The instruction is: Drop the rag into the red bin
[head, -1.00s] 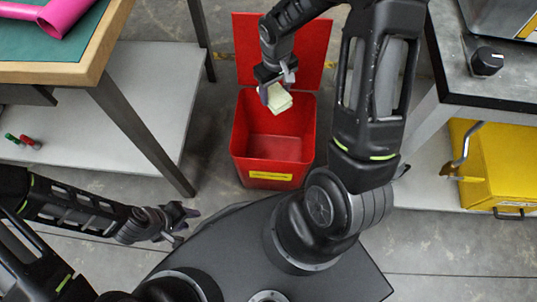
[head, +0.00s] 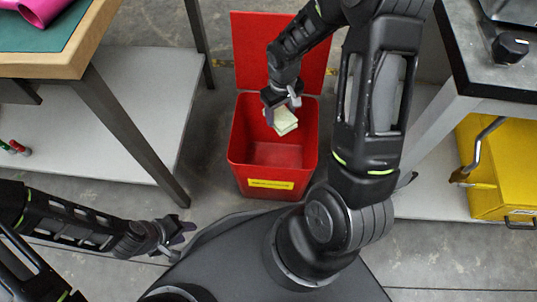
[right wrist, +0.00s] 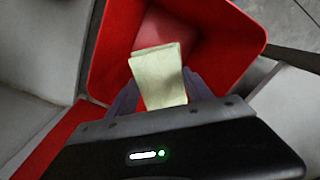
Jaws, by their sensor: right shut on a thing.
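The rag (head: 285,122) is a pale green-yellow folded cloth. My right gripper (head: 281,103) is shut on it and holds it over the mouth of the red bin (head: 268,182). The bin stands on the floor with its lid (head: 303,50) open at the back and a yellow label on its front. In the right wrist view the rag (right wrist: 158,77) hangs between the fingers, with the red bin's rim (right wrist: 245,50) around it and the bin's inside below. My left gripper (head: 178,236) is low at the left, empty, apart from the bin; its finger gap is unclear.
A bench (head: 66,64) with a green top and a pink object stands at the left, with a grey lower shelf (head: 125,125). At the right are a dark-topped table (head: 500,75) and a yellow box (head: 500,165). Bare floor surrounds the bin.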

